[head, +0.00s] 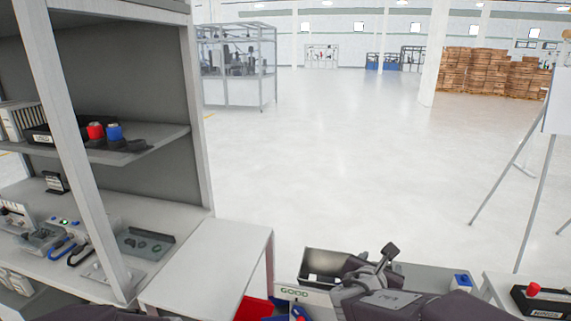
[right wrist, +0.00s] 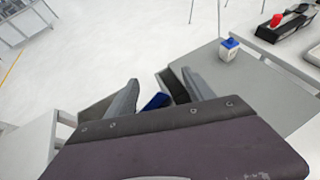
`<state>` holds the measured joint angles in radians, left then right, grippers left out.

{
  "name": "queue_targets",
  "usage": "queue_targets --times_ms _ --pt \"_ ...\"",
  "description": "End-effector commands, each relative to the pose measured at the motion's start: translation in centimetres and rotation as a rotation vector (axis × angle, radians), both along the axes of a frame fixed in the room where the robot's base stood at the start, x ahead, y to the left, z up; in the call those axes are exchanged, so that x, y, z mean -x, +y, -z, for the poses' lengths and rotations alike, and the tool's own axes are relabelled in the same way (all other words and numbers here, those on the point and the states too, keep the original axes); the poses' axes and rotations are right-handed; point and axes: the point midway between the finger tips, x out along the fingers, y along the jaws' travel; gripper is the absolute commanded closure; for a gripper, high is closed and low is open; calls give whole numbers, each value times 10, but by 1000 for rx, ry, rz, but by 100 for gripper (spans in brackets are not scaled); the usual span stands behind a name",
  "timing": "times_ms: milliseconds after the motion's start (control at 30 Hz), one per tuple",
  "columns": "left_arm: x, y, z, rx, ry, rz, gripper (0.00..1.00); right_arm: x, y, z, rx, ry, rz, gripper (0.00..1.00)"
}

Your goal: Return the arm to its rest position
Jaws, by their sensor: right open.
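My right gripper (head: 372,262) is over the grey bin labelled GOOD (head: 296,293) in the head view. In the right wrist view my right gripper (right wrist: 162,86) has its two fingers spread apart with nothing held between them. A blue object (right wrist: 156,101) shows beyond the fingers, inside the open bin (right wrist: 178,84). The bin's inside is partly hidden by my gripper. My left gripper is not in view; only a dark piece of what may be my left arm shows at the bottom left edge of the head view.
A small white box with a blue top (right wrist: 229,50) stands on the grey table right of the bin. A shelf unit (head: 195,120) and white table (head: 215,255) stand left. Open floor (head: 350,160) lies ahead.

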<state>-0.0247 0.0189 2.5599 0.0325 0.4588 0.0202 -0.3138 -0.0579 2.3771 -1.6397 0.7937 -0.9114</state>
Motion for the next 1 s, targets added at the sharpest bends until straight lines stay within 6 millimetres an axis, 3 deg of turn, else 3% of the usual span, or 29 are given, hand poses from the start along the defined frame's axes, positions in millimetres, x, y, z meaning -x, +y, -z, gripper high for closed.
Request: queue_targets --times_ms 33,133,233,333,500,600,1000 --pt "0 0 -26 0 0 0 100 23 -26 4 -113 48 152 39" --pt "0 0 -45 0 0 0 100 79 -48 46 -423 86 517 39" --pt "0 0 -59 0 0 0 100 132 -37 80 -758 48 942 39" --pt "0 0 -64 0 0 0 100 166 -2 106 -1068 -62 1382 39" --pt "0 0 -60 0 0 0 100 174 53 125 -1403 -293 1941 39" --pt "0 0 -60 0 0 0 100 167 64 125 -1494 -407 2112 39" --pt "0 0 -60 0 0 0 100 166 63 125 -1500 -437 2138 39"
